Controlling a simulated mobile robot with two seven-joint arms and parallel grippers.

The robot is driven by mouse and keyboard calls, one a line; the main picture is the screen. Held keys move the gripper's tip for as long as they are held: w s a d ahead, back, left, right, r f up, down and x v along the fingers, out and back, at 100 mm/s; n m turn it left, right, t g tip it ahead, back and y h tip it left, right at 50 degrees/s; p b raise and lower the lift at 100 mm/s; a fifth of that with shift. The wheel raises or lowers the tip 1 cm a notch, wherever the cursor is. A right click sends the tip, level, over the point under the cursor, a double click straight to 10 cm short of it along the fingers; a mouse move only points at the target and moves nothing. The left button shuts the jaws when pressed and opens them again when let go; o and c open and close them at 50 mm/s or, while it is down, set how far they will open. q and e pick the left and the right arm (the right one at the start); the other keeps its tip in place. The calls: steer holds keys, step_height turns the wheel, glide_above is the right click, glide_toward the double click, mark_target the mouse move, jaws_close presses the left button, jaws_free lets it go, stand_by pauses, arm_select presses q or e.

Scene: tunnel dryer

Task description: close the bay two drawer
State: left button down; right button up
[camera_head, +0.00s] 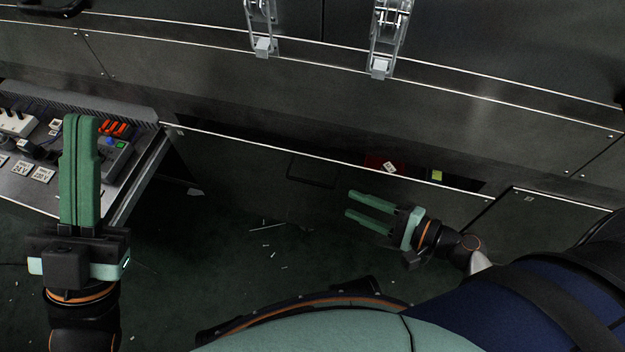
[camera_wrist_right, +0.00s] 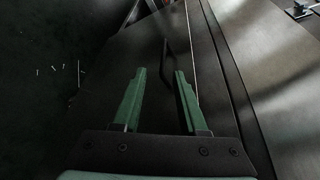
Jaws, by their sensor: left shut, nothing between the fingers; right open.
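A wide dark drawer (camera_head: 245,158) with a pale top edge stands partly open low in the machine's front, in the middle of the head view. A dark gap behind its edge shows a red item and a yellow-green item inside. Its front has a dark rectangular outline, perhaps a handle. I cannot read which bay it is. My right gripper (camera_head: 349,204) is open and empty just in front of the drawer's right half. In the right wrist view its fingers (camera_wrist_right: 158,78) point along the drawer front (camera_wrist_right: 120,60). My left gripper (camera_head: 82,122) is shut and empty, over the electrical tray.
An electrical tray (camera_head: 120,205) with switches, red parts and 24V labels sticks out at left. Two metal latches (camera_head: 380,68) hang on the upper panel. Another dark front (camera_head: 550,215) is at right. White scraps lie on the dark green floor (camera_head: 220,250).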

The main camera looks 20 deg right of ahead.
mark_target(318, 185)
steer(key=shift+m, duration=0.4)
steer(key=x, duration=0.4)
steer(key=b+x, duration=0.1)
steer(key=x, duration=0.3)
steer(key=b+x, duration=0.1)
steer(key=x, duration=0.3)
steer(key=shift+w+d, duration=0.25)
steer(key=shift+w, duration=0.15)
steer(key=shift+c, duration=0.4)
jaws_close()
